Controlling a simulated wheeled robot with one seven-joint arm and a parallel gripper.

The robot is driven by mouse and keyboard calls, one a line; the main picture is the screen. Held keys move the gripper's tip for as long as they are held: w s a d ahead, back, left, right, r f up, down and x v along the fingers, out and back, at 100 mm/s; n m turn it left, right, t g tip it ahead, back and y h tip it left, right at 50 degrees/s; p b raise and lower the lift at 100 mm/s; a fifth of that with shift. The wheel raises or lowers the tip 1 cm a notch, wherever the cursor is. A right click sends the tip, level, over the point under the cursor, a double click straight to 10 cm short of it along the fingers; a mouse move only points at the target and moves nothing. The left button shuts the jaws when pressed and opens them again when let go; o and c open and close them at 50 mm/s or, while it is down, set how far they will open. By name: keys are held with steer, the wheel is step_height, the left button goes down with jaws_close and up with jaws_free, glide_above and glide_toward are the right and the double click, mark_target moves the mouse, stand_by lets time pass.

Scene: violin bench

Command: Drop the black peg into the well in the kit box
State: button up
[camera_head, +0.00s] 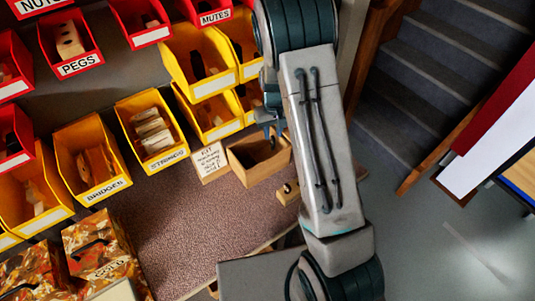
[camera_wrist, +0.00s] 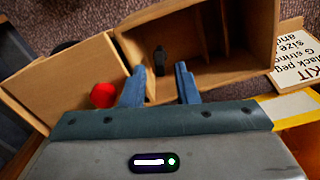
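The open wooden kit box (camera_head: 258,170) stands on the bench in the head view, partly behind my arm. In the wrist view the kit box (camera_wrist: 122,48) shows its inner dividers and compartments. The black peg (camera_wrist: 159,61) is at a compartment of the box, just beyond my fingertips. I cannot tell whether it rests on the floor of the well. My gripper (camera_wrist: 159,80) is over the box with its two blue fingers spread apart, and neither finger visibly touches the peg. In the head view my gripper (camera_head: 268,131) shows only partly above the box.
A KIT card (camera_head: 208,160) stands left of the box. A small wooden block (camera_head: 287,193) with a dark top is in front of it. A red round thing (camera_wrist: 103,95) is beside my left finger. Yellow bins (camera_head: 152,130) line the back; the mat (camera_head: 190,220) has free room.

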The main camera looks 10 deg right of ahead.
steer(key=shift+r, duration=0.1)
step_height(320, 180, up, 14)
steer(key=b, duration=0.2)
steer(key=shift+f, duration=0.2)
stand_by(0.3)
steer(key=s+r+t, duration=0.1)
steer(key=s+r, duration=0.2)
steer(key=s, duration=0.9)
steer(key=s+r+m+t, duration=0.1)
steer(key=s+r, duration=0.3)
steer(key=s, duration=0.9)
steer(key=shift+r+t, duration=0.3)
steer(key=shift+t, duration=0.4)
